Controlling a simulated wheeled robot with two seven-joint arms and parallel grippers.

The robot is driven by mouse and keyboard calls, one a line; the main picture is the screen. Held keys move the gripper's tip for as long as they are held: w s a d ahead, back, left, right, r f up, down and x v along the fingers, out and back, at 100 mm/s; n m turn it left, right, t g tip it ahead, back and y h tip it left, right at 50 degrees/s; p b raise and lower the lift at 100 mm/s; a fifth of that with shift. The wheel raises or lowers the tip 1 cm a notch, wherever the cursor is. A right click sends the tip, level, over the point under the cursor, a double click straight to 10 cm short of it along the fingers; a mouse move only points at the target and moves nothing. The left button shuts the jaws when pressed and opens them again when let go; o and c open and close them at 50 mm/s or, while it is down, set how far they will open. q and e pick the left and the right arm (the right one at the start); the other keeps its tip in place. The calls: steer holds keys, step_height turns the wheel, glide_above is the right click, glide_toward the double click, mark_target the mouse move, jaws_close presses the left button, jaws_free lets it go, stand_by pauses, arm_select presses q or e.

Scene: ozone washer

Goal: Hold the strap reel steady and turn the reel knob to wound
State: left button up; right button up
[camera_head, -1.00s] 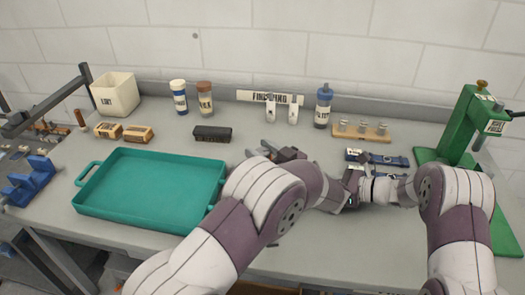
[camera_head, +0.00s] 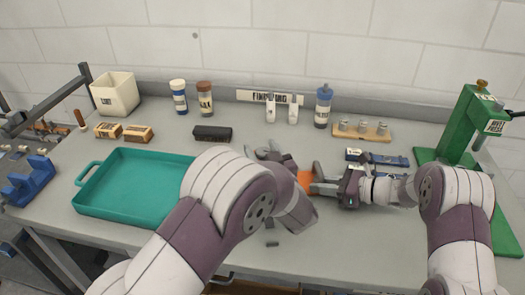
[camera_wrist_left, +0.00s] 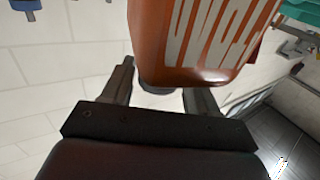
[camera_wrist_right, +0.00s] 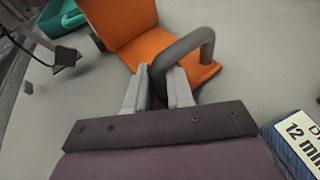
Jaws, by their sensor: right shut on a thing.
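The strap reel (camera_head: 306,180) is orange and sits between my two grippers in the head view, partly hidden by them. In the left wrist view its orange body (camera_wrist_left: 195,45) with large pale lettering fills the top. A dark round part, perhaps the knob (camera_wrist_left: 156,90), shows under it. My left gripper (camera_wrist_left: 160,85) has its fingers apart, one on each side of that dark part; I cannot see contact. In the right wrist view my right gripper (camera_wrist_right: 165,85) is shut on a bent grey bar (camera_wrist_right: 190,42) on the reel's orange body (camera_wrist_right: 125,25).
A teal tray (camera_head: 85,205) lies to the left. Blue-labelled strips (camera_head: 378,157), one reading 12 mm in the right wrist view, lie behind my right gripper. A green press (camera_head: 465,125) stands at right. A small dark piece (camera_head: 272,243) lies near the front.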

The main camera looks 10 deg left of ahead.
steer(key=shift+r, duration=0.1)
arm_select(q)
steer(key=v, duration=1.2)
arm_select(e)
steer(key=o, duration=0.9)
steer(key=shift+c, duration=0.2)
